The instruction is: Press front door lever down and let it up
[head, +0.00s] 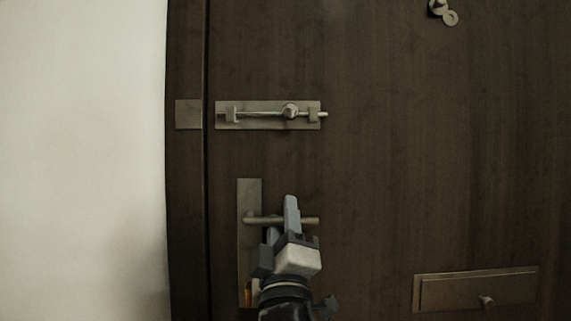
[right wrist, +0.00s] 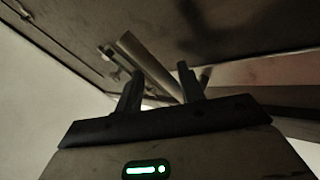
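The front door lever (head: 308,220) is a thin metal bar on a tall backplate (head: 249,195), low on the left side of the dark door. It looks about level and points right. My right gripper (head: 281,216) is in front of the lever, and one finger covers the bar's middle. In the right wrist view the two fingers (right wrist: 160,86) stand apart with nothing clearly held between them. The lever's end (right wrist: 205,76) shows just beside the right finger there. I cannot tell whether a finger touches the lever. My left gripper is not in view.
A sliding bolt (head: 268,115) is mounted above the lever. A mail flap (head: 478,290) with a small knob is at the lower right. A small round fitting (head: 442,11) is at the top. A pale wall (head: 80,150) lies left of the frame.

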